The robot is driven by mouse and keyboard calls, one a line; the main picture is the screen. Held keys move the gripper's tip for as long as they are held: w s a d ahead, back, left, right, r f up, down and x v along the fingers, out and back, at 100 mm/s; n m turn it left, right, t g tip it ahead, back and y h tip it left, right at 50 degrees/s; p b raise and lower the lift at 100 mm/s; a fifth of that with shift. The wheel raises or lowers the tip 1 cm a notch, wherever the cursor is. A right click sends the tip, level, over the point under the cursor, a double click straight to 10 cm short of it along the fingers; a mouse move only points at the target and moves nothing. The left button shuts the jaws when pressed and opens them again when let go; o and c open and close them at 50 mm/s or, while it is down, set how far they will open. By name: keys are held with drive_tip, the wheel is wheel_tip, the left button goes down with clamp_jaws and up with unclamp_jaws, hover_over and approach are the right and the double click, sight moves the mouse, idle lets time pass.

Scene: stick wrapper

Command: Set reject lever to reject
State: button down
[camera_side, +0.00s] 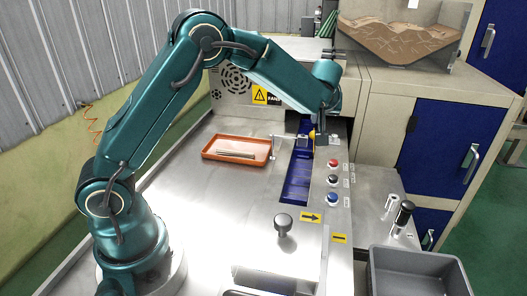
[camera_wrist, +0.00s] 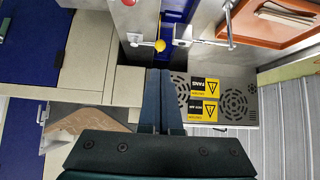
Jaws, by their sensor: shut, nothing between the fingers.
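A small lever with a yellow ball knob (camera_side: 312,134) sits at the far end of the blue channel. I take it to be the reject lever, though no readable label names it. In the wrist view its yellow knob (camera_wrist: 160,45) shows just beyond my fingertips, on a short arm reaching from the left. My gripper (camera_side: 323,132) points down beside the knob, on its right in the side view. In the wrist view my gripper (camera_wrist: 161,72) has its two dark fingers together, with nothing between them. I cannot tell whether they touch the knob.
The blue channel (camera_side: 298,180) runs toward the front, with metal brackets (camera_side: 287,137) across it. An orange tray (camera_side: 236,149) with sticks lies left. Red, black and blue buttons (camera_side: 332,181) stand right.

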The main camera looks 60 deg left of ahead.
sight(312, 133)
drive_tip(key=x, duration=1.3)
drive_tip(key=shift+w+f, duration=0.2)
drive_tip(key=shift+f, duration=0.1)
drive_tip(key=shift+a, duration=0.2)
drive_tip(key=shift+a+m+h, duration=0.2)
drive_tip(key=shift+m+h, duration=0.1)
drive_tip(key=shift+m, duration=0.1)
drive_tip(key=shift+a+t, duration=0.15)
drive_tip(key=shift+t, duration=0.15)
drive_tip(key=shift+w+a+m+t+h, duration=0.25)
drive_tip(key=shift+a+m, duration=0.15)
drive_tip(key=shift+a, duration=0.4)
drive_tip(key=shift+w+a+m+t+h, duration=0.15)
drive_tip(key=shift+w+a+m+h, duration=0.2)
drive_tip(key=shift+a, duration=0.45)
drive_tip(key=shift+w+a+m+t+h, duration=0.2)
drive_tip(key=shift+a+m, duration=0.25)
drive_tip(key=shift+a, duration=0.4)
drive_tip(key=shift+w+a, duration=0.1)
drive_tip(key=shift+a, duration=0.05)
